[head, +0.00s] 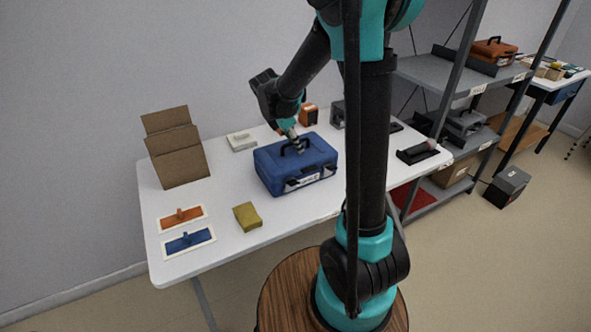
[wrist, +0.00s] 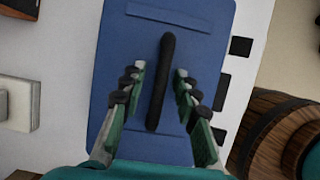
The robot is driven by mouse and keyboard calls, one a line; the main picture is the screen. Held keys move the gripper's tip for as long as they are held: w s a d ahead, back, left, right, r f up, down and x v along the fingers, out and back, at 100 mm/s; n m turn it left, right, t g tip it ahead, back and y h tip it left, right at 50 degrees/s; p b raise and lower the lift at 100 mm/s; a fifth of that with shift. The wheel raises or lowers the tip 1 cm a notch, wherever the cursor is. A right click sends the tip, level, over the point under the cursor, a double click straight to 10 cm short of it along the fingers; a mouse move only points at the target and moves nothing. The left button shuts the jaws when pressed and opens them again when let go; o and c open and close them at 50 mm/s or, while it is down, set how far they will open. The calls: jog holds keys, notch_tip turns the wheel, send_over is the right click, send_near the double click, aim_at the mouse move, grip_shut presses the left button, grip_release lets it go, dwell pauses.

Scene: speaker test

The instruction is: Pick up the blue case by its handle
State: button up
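The blue case (head: 296,166) lies on the white table, with a black handle (head: 290,147) on its top and dark latches on its front side. My gripper (head: 293,139) is right above the case at the handle, pointing down. In the wrist view the blue case (wrist: 205,70) fills the middle, and the black handle (wrist: 161,80) runs lengthwise between my two fingers. My gripper (wrist: 160,85) is open, with a gap showing between the handle and the finger on each side. The exact height of the fingertips against the handle is hard to tell.
A grey shelf (head: 430,72) stands at the right. The table's front left is partly clear.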

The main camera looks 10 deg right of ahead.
grip_shut()
jog(key=shift+r, duration=0.15)
dwell(0.4)
